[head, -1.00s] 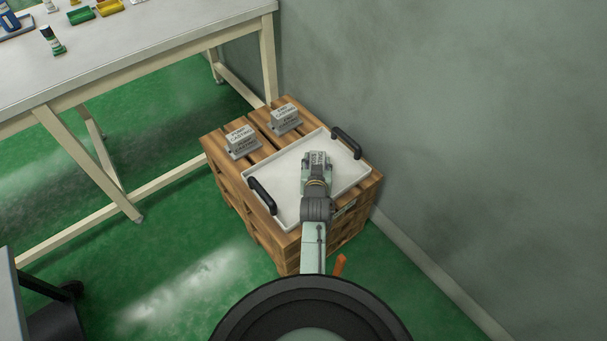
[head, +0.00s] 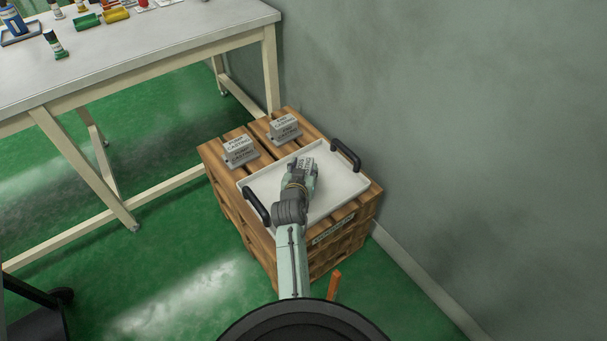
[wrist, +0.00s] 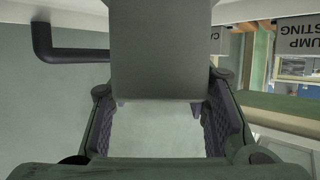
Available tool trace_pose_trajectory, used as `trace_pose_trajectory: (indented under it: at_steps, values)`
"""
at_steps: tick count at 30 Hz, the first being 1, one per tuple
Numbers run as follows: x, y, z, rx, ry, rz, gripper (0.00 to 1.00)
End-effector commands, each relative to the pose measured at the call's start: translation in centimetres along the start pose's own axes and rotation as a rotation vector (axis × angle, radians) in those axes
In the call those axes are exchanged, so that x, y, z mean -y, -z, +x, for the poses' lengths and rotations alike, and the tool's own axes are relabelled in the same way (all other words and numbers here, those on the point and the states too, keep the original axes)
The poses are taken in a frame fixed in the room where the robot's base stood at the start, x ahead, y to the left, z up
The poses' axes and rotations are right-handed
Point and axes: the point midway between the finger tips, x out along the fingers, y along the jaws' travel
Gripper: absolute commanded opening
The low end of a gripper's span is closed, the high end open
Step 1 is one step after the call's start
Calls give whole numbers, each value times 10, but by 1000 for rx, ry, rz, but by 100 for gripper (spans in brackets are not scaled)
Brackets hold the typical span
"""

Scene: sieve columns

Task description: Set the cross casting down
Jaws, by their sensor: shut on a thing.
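A grey casting with small lettering (head: 306,162) is held in my gripper (head: 301,172), over the white tray (head: 341,190). In the wrist view the casting (wrist: 160,48) is a plain grey block between the two fingers of my gripper (wrist: 164,98). The fingers are shut on it. The lettering is too small to read, so I cannot tell from it that this is the cross casting. I cannot tell whether its underside touches the tray, as my gripper hides part of it.
The tray has two black handles (head: 256,207) and lies on a wooden pallet stack (head: 230,185) by the wall. Two grey labelled castings (head: 240,153) (head: 284,128) stand on the pallet behind the tray. A workbench (head: 150,60) with bottles stands at the upper left.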

Motion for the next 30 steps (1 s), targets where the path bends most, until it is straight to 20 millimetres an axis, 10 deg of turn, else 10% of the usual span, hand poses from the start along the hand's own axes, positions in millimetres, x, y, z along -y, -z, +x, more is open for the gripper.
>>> trace_pose_trajectory:
  at_steps: [16, 17, 30]
  values:
    - [0, -27, 11, -3, 0, -1, 0]
    - [0, -28, 11, 2, 0, -1, 44]
    - [0, -28, 11, 2, 0, -1, 63]
